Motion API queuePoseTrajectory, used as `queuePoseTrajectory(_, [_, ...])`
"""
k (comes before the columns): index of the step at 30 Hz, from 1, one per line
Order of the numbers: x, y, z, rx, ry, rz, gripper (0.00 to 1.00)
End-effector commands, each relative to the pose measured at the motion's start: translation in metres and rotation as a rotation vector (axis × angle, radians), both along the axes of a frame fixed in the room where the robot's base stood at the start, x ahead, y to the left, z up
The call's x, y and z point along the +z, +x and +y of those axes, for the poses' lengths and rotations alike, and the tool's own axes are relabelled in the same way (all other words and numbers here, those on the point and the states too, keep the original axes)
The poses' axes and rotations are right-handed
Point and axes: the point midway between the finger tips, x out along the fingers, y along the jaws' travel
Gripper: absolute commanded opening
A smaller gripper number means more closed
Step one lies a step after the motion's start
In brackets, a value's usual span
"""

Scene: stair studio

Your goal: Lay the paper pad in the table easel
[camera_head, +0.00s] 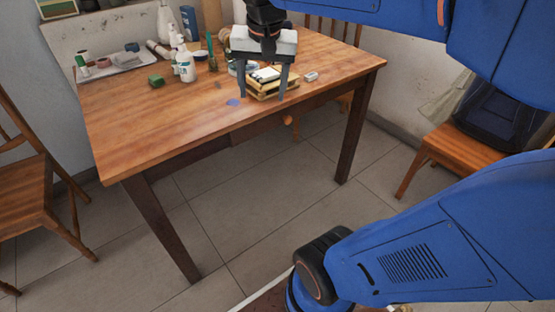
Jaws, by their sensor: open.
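My gripper (263,92) is open and points down over the right part of the wooden table, near its front edge. Between and behind its two fingers is a low, pale yellow wooden piece (272,94), which looks like the table easel. A small flat item with white and dark areas (264,74) lies on or just above that piece and may be the paper pad. The fingers partly cover both. I cannot tell whether a finger touches either one.
The wooden table (150,128) has a bare front left area. White bottles (186,66), a green block (156,80), a blue disc (233,102), a small white block (311,76) and a tray (110,64) stand on it. Chairs flank it; one holds a dark bag (490,112).

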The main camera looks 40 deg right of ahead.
Motion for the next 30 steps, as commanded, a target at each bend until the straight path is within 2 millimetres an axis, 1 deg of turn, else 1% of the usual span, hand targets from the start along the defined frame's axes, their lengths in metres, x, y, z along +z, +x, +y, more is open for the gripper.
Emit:
queuePoseTrajectory(1, [-0.01,-0.016,0.006,0.062,-0.008,-0.014,0.63])
queuePoseTrajectory(6, [-0.049,-0.062,0.024,0.29,-0.049,-0.06,0.63])
queuePoseTrajectory(9, [-0.073,-0.086,0.032,0.412,-0.076,-0.087,0.63])
queuePoseTrajectory(13, [-0.099,-0.109,0.039,0.537,-0.107,-0.115,0.63])
queuePoseTrajectory(16, [-0.112,-0.12,0.042,0.598,-0.125,-0.128,0.63])
queuePoseTrajectory(19, [-0.118,-0.124,0.044,0.629,-0.134,-0.137,0.63])
queuePoseTrajectory(30, [-0.12,-0.125,0.044,0.637,-0.136,-0.137,0.63])
